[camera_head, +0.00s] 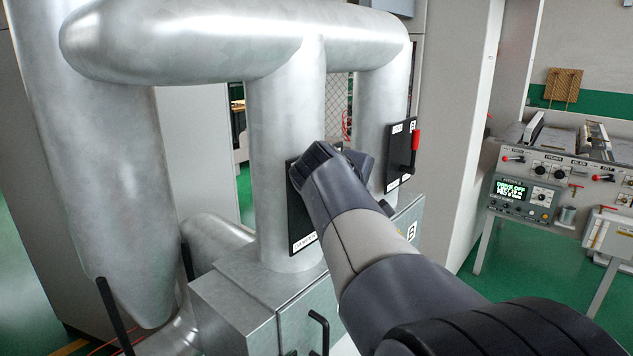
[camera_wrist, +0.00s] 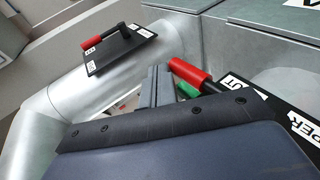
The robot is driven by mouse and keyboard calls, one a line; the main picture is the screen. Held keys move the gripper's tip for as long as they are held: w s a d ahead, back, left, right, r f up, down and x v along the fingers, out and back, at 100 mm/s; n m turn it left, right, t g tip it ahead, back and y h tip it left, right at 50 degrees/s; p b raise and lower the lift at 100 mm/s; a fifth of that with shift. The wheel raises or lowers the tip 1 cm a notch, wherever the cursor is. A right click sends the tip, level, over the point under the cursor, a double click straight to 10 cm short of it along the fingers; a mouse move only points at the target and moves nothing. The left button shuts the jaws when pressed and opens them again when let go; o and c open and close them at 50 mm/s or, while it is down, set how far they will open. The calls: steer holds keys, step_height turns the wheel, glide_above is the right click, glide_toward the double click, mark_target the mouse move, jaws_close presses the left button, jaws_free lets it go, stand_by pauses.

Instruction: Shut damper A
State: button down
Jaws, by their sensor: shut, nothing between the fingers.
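A black damper plate (camera_head: 299,222) is on the middle vertical duct, largely hidden behind my arm in the head view. Its label begins with "DAMPER", but I cannot read the letter. In the wrist view this plate (camera_wrist: 262,98) is at the right, with a red-gripped handle (camera_wrist: 189,74) and a green piece below the grip. My gripper (camera_wrist: 156,74) is shut and empty, just left of the red grip. I cannot tell whether they touch. The head view hides my fingertips. A second black plate (camera_head: 394,178) with a red handle (camera_head: 416,140) is on the right duct.
The second plate also shows in the wrist view (camera_wrist: 118,52), at upper left. A large duct (camera_head: 95,190) stands at the left, and a grey metal box (camera_head: 235,308) with a black pull handle is below. A control bench (camera_head: 570,170) is at the right, beyond green floor.

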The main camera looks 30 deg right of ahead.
steer(key=shift+f, duration=0.15)
stand_by(0.5)
step_height(320, 180, up, 14)
steer(key=s+p, duration=0.2)
steer(key=p, duration=0.1)
steer(key=shift+s+d+f, duration=0.15)
steer(key=shift+s+d, duration=0.15)
steer(key=shift+d, duration=0.1)
steer(key=shift+f, duration=0.1)
stand_by(0.4)
